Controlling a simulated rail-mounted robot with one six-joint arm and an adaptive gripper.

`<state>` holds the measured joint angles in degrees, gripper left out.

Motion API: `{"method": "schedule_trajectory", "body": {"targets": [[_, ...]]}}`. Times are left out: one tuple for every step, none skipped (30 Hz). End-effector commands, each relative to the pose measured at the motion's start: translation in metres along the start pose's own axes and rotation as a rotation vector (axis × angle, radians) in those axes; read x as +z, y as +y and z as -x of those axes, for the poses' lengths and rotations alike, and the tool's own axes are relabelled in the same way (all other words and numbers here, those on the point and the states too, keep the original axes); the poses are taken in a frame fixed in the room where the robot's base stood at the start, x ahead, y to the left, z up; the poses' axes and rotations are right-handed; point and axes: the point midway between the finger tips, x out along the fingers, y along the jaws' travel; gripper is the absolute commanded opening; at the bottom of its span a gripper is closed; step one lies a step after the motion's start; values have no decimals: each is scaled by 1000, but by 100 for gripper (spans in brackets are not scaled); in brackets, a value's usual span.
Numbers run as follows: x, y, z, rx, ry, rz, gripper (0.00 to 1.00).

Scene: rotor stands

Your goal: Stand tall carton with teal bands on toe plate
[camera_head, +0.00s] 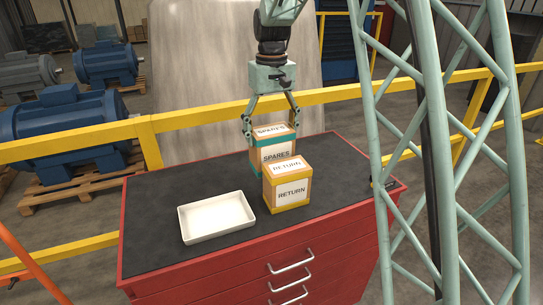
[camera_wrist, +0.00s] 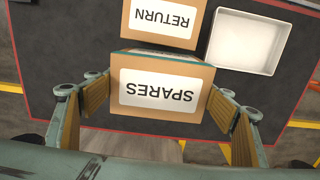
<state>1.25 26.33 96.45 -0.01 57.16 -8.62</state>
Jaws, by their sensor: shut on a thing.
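The tall carton with teal bands (camera_head: 279,149), labelled SPARES, is upright behind a RETURN carton. My gripper (camera_head: 271,125) reaches down from above and is shut on its upper part, one finger at each side. In the wrist view the SPARES carton (camera_wrist: 166,88) sits between my two fingers, its label upside down, with a thin teal strip along its far edge. Its foot is hidden in the head view, so I cannot tell whether it touches the cabinet top. I cannot make out a toe plate in either view.
The yellow-banded RETURN carton (camera_head: 288,187) stands close in front of the SPARES carton. A white tray (camera_head: 217,219) lies to the left on the red cabinet's dark top (camera_head: 155,215). A yellow rail (camera_head: 205,117) runs behind; a green lattice column (camera_head: 437,150) rises at right.

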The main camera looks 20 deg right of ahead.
Motion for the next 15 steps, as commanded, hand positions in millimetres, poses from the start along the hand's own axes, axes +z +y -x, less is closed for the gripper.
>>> {"method": "schedule_trajectory", "body": {"targets": [[1,0,-8,0,-2,0,47],[1,0,-12,0,-2,0,47],[0,0,-16,0,-1,0,47],[0,0,-19,0,-1,0,47],[0,0,-22,0,-1,0,47],[0,0,-25,0,-1,0,47],[0,0,-27,0,-1,0,47],[0,0,-28,0,-1,0,47],[0,0,-30,0,0,0,47],[0,0,-31,0,0,0,47],[0,0,-31,0,1,0,47],[0,0,-32,0,1,0,47],[0,0,-32,0,1,0,47],[0,0,-32,0,1,0,47],[0,0,-32,0,1,0,47]]}}
